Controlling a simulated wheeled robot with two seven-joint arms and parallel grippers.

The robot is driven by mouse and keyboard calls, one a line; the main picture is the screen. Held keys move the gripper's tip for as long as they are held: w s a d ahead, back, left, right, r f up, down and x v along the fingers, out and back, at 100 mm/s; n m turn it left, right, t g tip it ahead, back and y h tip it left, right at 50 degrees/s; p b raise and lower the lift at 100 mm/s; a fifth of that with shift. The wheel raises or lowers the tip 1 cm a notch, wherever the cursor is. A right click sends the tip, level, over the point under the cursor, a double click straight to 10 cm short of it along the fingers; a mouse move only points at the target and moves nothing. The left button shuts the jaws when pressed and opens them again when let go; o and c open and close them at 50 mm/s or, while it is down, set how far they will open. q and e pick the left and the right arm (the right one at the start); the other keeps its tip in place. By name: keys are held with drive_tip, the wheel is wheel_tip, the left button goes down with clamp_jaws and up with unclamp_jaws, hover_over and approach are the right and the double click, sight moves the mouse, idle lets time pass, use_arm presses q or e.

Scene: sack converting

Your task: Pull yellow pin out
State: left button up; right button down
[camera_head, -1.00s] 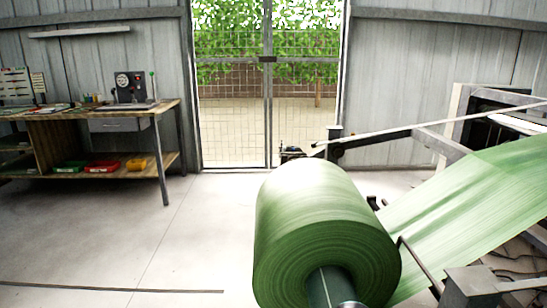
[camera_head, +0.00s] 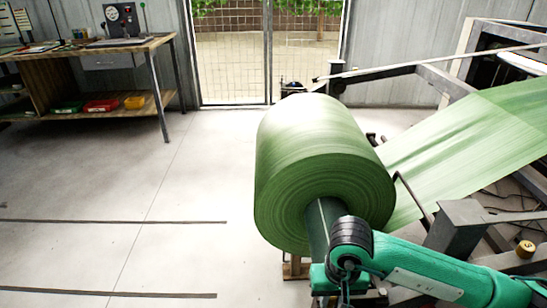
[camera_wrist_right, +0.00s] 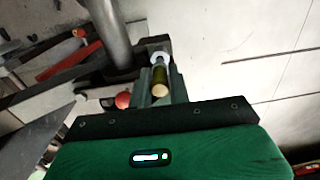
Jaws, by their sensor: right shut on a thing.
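In the right wrist view a yellow pin (camera_wrist_right: 160,78) with a pale round end stands between the fingers of my right gripper (camera_wrist_right: 160,88), which is shut on it. A pale ring shows around the pin's far end beside a dark bracket; how deep the pin sits cannot be told. In the head view my right gripper (camera_head: 335,288) is low, below the end of the roll's shaft, and its fingertips and the pin are hidden. My left gripper is not in view.
A large green roll (camera_head: 315,165) sits on a steel shaft (camera_head: 322,220), its web running right into a machine. In the wrist view, a grey shaft (camera_wrist_right: 108,35) and a red ball knob (camera_wrist_right: 122,100) are close to the gripper. A workbench (camera_head: 100,50) stands left; the left floor is mostly clear.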

drive_tip(key=shift+r+p, duration=0.4)
drive_tip(key=shift+r, duration=1.25)
drive_tip(key=shift+r, duration=0.2)
